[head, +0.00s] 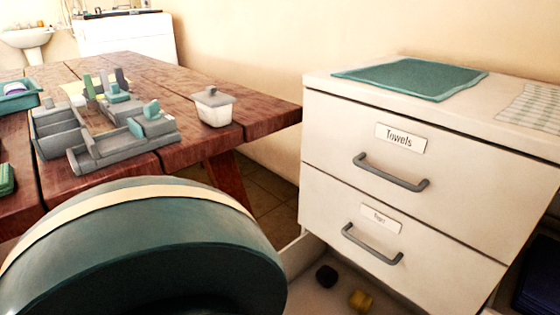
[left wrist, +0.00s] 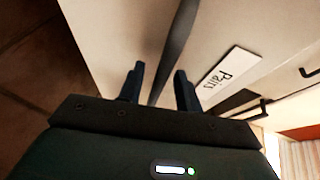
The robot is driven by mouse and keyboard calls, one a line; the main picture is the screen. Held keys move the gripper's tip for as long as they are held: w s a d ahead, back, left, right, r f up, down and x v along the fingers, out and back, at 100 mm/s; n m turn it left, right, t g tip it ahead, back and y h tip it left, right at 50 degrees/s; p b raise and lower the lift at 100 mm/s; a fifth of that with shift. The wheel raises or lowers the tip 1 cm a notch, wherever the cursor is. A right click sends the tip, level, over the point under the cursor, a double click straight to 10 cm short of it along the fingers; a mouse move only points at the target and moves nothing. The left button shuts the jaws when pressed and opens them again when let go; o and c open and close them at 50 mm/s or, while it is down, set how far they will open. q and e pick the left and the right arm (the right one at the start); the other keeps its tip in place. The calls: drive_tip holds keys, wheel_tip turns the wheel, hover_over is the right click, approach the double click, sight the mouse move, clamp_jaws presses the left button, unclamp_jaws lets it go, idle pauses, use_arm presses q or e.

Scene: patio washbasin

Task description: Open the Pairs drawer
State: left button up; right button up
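The white drawer cabinet (head: 335,185) stands at the right of the head view. Its lowest drawer (head: 312,292) is pulled out, showing a dark block (head: 326,275) and a yellow block (head: 360,300) inside. The left wrist view shows a white label reading "Pairs" (left wrist: 229,78) on a pale drawer front. My left gripper (left wrist: 158,75) is there beside the label, its two dark fingers apart. A grey bar handle (left wrist: 178,40) runs between them; I see no clear contact. My right gripper is not in view.
The closed top drawer has a "Towels" label (head: 400,138); the closed middle drawer's label (head: 380,218) is too small to read surely. A teal cloth (head: 412,76) lies on the cabinet. A wooden table (head: 245,95) with a grey organiser (head: 110,150) and lidded pot (head: 214,106) stands left.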

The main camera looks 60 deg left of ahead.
use_arm(q)
drive_tip(key=v, duration=1.2)
drive_tip(key=shift+s+p, duration=0.25)
drive_tip(key=shift+p, duration=0.1)
drive_tip(key=shift+a, duration=0.1)
